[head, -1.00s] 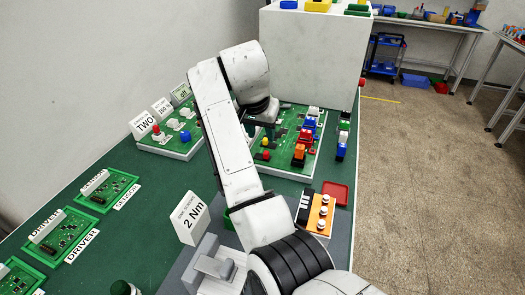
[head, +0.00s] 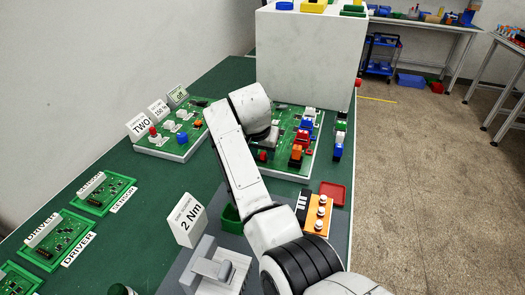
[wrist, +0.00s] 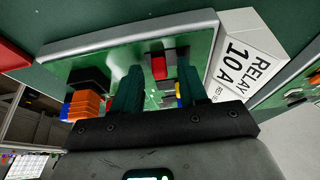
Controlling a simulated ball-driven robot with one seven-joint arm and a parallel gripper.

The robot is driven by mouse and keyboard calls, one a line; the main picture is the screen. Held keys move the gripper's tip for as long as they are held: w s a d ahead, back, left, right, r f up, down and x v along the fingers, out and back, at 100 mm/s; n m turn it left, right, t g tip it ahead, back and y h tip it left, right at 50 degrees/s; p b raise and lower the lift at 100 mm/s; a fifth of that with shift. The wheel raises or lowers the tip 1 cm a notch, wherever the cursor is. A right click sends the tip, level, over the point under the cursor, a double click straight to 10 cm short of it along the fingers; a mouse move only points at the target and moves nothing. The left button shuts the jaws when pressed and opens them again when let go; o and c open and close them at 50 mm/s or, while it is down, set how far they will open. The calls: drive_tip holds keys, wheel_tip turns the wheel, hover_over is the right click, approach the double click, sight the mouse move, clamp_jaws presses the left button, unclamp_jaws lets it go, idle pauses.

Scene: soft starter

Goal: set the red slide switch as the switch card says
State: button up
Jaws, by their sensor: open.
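A red block (wrist: 158,68) on a dark base shows between my fingers in the wrist view; it looks like the red slide switch, but its setting is not clear. A small red part (head: 263,156) shows beside my arm's end on the green circuit board (head: 285,165) in the head view. My gripper (wrist: 160,82) is open above this board, its two dark fingers either side of the red block. I cannot tell their height over it. A card reading "off" (head: 178,95) stands at the back of the left board; its small heading is unreadable.
Cards "TWO" (head: 140,126) and "150 %" (head: 159,110) stand on the left board (head: 165,148). Orange blocks (wrist: 83,104) and a "RELAY 10 A" card (wrist: 245,55) flank my fingers. A white cabinet (head: 310,60) stands behind; a red tray (head: 333,192) lies in front.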

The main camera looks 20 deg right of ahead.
clamp_jaws()
idle(0.5)
drive_tip(key=shift+w+a+r, duration=0.1)
drive_tip(key=shift+w+a, duration=0.05)
drive_tip(key=shift+a, duration=0.05)
drive_tip(key=shift+w+a, duration=0.65)
drive_tip(key=shift+a, duration=0.25)
drive_tip(key=shift+d, duration=0.1)
unclamp_jaws()
